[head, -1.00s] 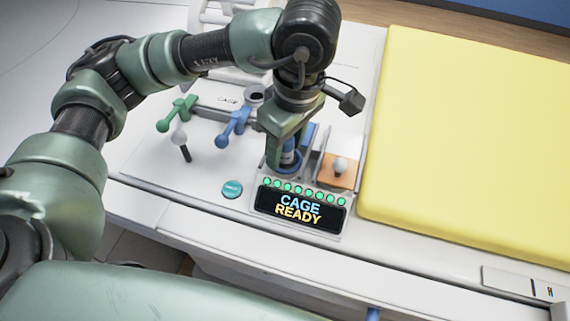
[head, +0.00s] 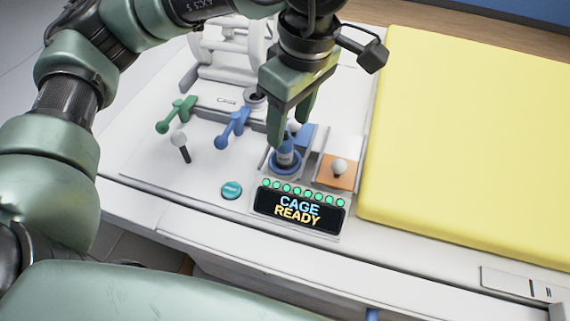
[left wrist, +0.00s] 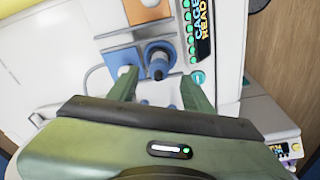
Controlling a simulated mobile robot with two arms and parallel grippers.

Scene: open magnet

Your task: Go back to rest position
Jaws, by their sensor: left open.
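My left gripper (head: 290,130) hangs above the blue knob (head: 285,158) on the white panel. Its two fingers are apart and nothing is between them. In the left wrist view the fingers (left wrist: 158,88) show on either side of the blue knob (left wrist: 159,60), with the knob seen beyond them. The display (head: 299,208) below the knob reads "CAGE READY", with a row of green lights above it. My right gripper is not in view.
A green lever (head: 176,114), a blue lever (head: 233,122), a white-tipped stick (head: 181,146) and a teal button (head: 231,190) are left of the knob. An orange block with a white ball knob (head: 340,167) is right of it. A yellow pad (head: 460,140) covers the right side.

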